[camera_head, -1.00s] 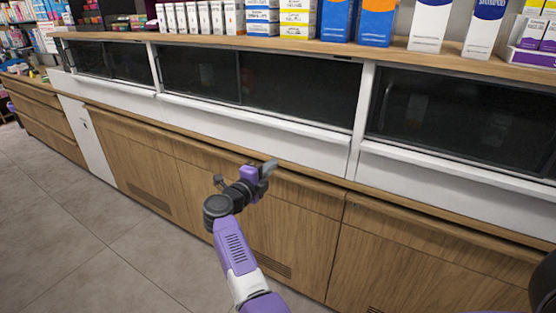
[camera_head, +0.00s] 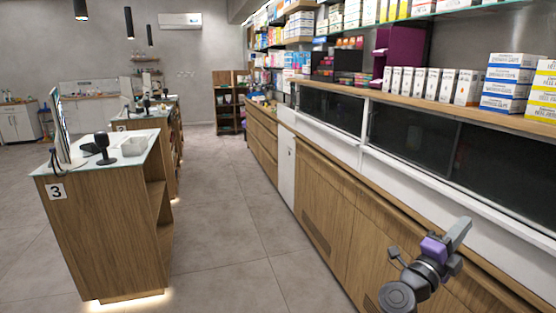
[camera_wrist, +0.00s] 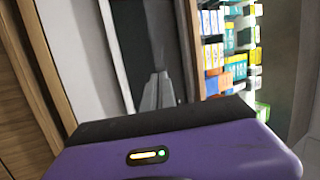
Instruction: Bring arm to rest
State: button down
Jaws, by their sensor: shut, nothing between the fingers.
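My gripper (camera_head: 460,232) shows at the lower right of the head view, on the end of my purple and black arm. It is held in the air in front of the wooden counter (camera_head: 325,205), and its fingers point up and to the right. The fingers are together and hold nothing. In the wrist view the closed grey fingertips (camera_wrist: 157,92) stand beyond my purple gripper body, toward a dark glass panel and shelves. Most of the arm is below the head view's edge.
Boxes (camera_head: 432,84) stand in a row on the ledge above the glass-fronted counter. A checkout desk marked 3 (camera_head: 95,225) stands at the left, with more desks behind. Clear tiled floor (camera_head: 225,215) lies between the desks and the counter.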

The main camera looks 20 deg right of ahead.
jog(key=s+a+f+n+t+y, duration=0.3)
jog(key=s+a+n+t+y, duration=0.15)
jog(key=a+n, duration=0.35)
jog(key=s+a+f+n+t+y, duration=0.2)
jog(key=s+a+n+t+y, duration=0.2)
jog(key=a+n+t+y, duration=0.4)
jog(key=s+a+f+n+t+y, duration=0.3)
jog(key=s+a+n+y, duration=0.1)
jog(key=a+n, duration=0.4)
jog(key=s+a+f+n+g+y, duration=0.1)
jog(key=s+a, duration=0.3)
jog(key=s, duration=0.4)
jog(key=s+a+f+n+g+y, duration=0.2)
jog(key=s+a+f+n+g, duration=0.1)
jog(key=s, duration=0.6)
jog(key=s+a+f+n+g+y, duration=0.2)
jog(key=s+a, duration=0.3)
jog(key=s, duration=0.3)
jog(key=shift+s+a+f+n+g, duration=0.25)
jog(key=shift+f+n+g, duration=0.25)
jog(key=shift+f, duration=0.25)
jog(key=shift+y, duration=0.25)
